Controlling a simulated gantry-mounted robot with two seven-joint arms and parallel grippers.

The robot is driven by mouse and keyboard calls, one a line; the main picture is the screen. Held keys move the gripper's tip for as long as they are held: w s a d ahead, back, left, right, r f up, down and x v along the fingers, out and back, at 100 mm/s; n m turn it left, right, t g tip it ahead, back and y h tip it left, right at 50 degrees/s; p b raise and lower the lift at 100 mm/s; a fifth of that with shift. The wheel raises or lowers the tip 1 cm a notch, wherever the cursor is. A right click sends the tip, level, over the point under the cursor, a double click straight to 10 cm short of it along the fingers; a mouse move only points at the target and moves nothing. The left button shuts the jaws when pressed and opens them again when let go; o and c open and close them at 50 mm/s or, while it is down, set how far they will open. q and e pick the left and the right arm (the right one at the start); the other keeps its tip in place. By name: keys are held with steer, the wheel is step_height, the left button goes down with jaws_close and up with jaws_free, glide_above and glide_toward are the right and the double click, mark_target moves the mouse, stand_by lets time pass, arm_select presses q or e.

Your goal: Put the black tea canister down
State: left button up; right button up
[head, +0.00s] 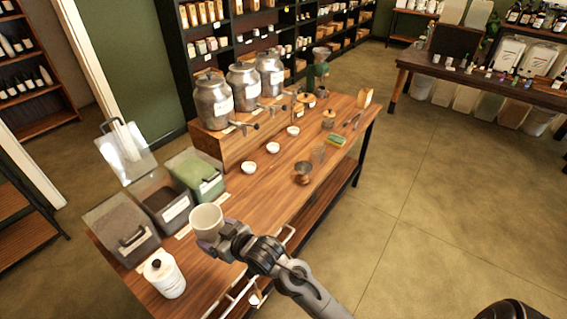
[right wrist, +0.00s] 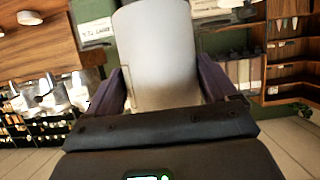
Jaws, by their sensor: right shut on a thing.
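My right gripper (head: 220,241) is shut on a pale, cream-white open-topped canister (head: 207,219), the thing that fits the task's black tea canister. In the head view it is held upright over the near left part of the wooden table (head: 250,205), close to the bins. In the right wrist view the canister (right wrist: 158,50) stands between the two dark purple fingers of the gripper (right wrist: 160,85), which touch its sides. Its contents cannot be made out. My left gripper is not in view.
A grey bin (head: 118,232), a dark-filled bin (head: 166,205) and a green-filled bin (head: 197,172) stand at the table's left. A white bottle (head: 164,276) stands at the near end. White bowls (head: 249,167), a copper-coloured cup (head: 302,174) and metal urns (head: 213,101) stand farther back.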

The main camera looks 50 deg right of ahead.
steer(key=f, duration=0.3)
steer(key=f+b, duration=0.1)
steer(key=shift+s+a+f, duration=0.15)
steer(key=shift+s+f, duration=0.1)
steer(key=shift+s, duration=0.05)
steer(key=shift+f, duration=0.2)
steer(key=shift+w+f, duration=0.1)
steer(key=shift+f, duration=0.15)
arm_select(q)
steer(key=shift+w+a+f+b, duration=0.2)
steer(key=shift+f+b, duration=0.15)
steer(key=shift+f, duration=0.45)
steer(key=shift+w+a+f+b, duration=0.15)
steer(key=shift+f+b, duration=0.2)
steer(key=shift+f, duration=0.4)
arm_select(e)
steer(key=shift+w+a+f, duration=0.7)
steer(key=shift+w+f, duration=1)
steer(key=shift+f, duration=0.05)
steer(key=shift+w+a+f, duration=0.75)
steer(key=shift+w+f, duration=1)
steer(key=shift+w+a+f, duration=0.7)
steer(key=shift+w+f, duration=1)
steer(key=shift+f, duration=0.05)
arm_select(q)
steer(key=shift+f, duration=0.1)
arm_select(e)
steer(key=shift+f, duration=0.15)
